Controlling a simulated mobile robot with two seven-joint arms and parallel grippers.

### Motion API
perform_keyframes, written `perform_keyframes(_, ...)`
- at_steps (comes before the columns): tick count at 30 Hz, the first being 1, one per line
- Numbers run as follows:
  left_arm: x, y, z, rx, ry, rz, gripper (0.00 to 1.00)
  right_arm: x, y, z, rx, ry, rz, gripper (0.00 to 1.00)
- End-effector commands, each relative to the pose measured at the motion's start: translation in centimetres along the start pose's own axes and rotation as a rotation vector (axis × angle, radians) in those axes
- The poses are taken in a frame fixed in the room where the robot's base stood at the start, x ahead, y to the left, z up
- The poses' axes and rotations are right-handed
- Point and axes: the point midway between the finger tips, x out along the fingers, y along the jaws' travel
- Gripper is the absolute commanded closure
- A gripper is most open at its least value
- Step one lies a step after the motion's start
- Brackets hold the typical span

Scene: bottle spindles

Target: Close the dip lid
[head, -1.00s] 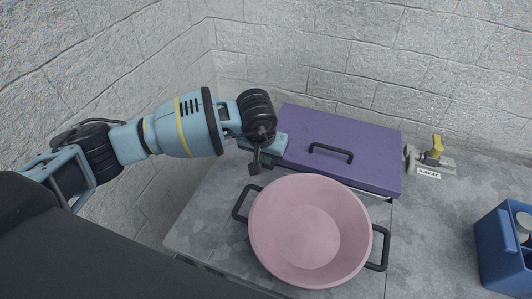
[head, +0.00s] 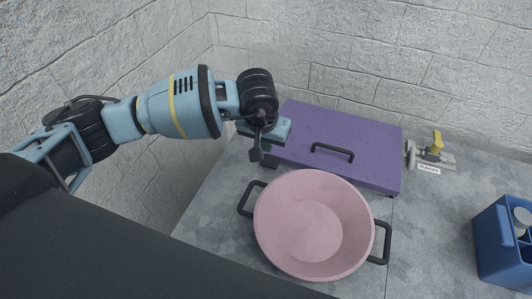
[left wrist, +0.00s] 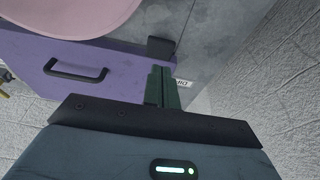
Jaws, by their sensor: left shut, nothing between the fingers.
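The purple dip lid (head: 310,128) with a black bar handle (head: 333,152) lies about flat on the counter at the back. I cannot tell whether it is fully seated. My left gripper (head: 256,153) is at the lid's left end, fingers pointing down, shut and empty. In the left wrist view the shut green fingers (left wrist: 161,88) are beside the lid (left wrist: 108,92), over its edge or the counter; contact is unclear. A black block (left wrist: 160,47) sits at the lid's corner there. A white label (left wrist: 182,83) is partly hidden behind the fingers. My right gripper is out of view.
A pink basin (head: 312,225) with black side handles stands in front of the lid. A yellow-handled valve (head: 435,148) with a runoff label (head: 428,170) is right of the lid. A blue caddy (head: 500,250) stands far right. Stone walls close off the back and left.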

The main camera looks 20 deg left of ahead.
Motion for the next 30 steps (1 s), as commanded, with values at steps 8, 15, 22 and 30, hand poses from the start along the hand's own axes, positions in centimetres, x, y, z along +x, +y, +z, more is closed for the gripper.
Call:
perform_keyframes(8, -4.8, 0.1, 0.5, 0.002, -0.001, 0.001, 1.0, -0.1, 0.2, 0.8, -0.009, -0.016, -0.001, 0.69)
perform_keyframes(15, -6.5, 0.1, 0.6, 0.001, -0.003, 0.001, 1.0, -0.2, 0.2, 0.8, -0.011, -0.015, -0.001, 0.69)
perform_keyframes(22, -6.6, 0.1, 0.6, 0.001, -0.004, 0.001, 1.0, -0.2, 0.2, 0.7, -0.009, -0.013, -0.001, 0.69)
perform_keyframes(30, -6.6, 0.1, 0.6, 0.001, -0.004, 0.001, 1.0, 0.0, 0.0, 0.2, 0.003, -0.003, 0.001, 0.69)
